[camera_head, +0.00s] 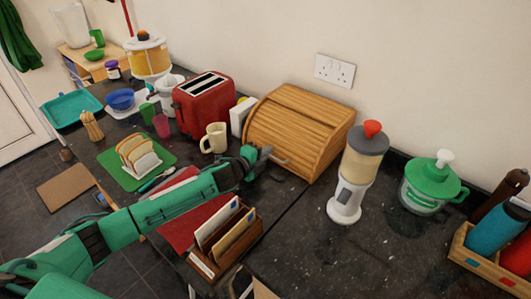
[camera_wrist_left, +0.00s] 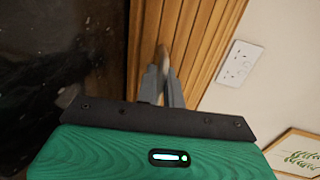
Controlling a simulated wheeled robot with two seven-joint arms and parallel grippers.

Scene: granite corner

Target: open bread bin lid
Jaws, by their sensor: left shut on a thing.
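The wooden bread bin (camera_head: 305,128) stands against the back wall, with its slatted roll-type lid (camera_head: 288,138) facing front and left. The lid looks down. My left gripper (camera_head: 268,153) reaches in from the left at the lower front of the lid. In the left wrist view the gripper (camera_wrist_left: 163,78) is shut on the lid's handle (camera_wrist_left: 163,58), with the slatted wood (camera_wrist_left: 195,35) close behind it. The exact grip on the handle is small and partly hidden by the fingers. My right gripper is not in view.
A red toaster (camera_head: 204,103) and a cream mug (camera_head: 214,138) stand left of the bin. A white dispenser with a red top (camera_head: 346,205) stands close on its right. Dark counter (camera_head: 300,245) is clear in front.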

